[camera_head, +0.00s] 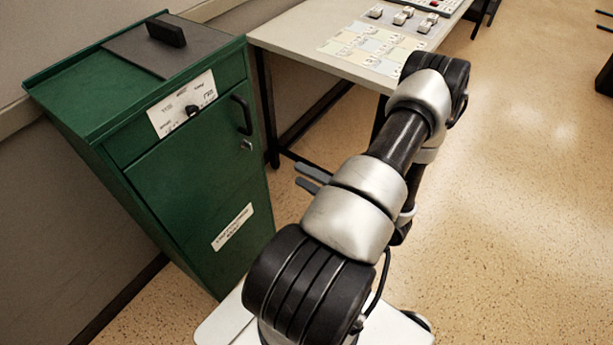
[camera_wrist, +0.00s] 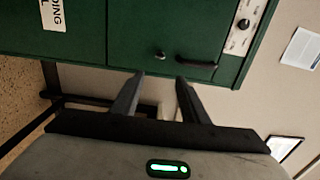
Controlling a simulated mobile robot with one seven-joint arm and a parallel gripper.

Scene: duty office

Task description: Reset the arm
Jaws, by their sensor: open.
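My arm stands in the middle of the head view, bent, with its upper link rising toward the table and the lower part hidden behind it. The fingers point toward the green cabinet (camera_wrist: 130,30), whose dark handle (camera_wrist: 197,62) and small lock (camera_wrist: 160,55) lie just beyond the fingertips in the picture. I see no contact.
The green cabinet (camera_head: 190,180) stands at the left against the wall, with a black block (camera_head: 166,30) on top. A table (camera_head: 300,35) with cards and small switch-like items stands behind the arm. The speckled floor (camera_head: 520,200) at the right is clear.

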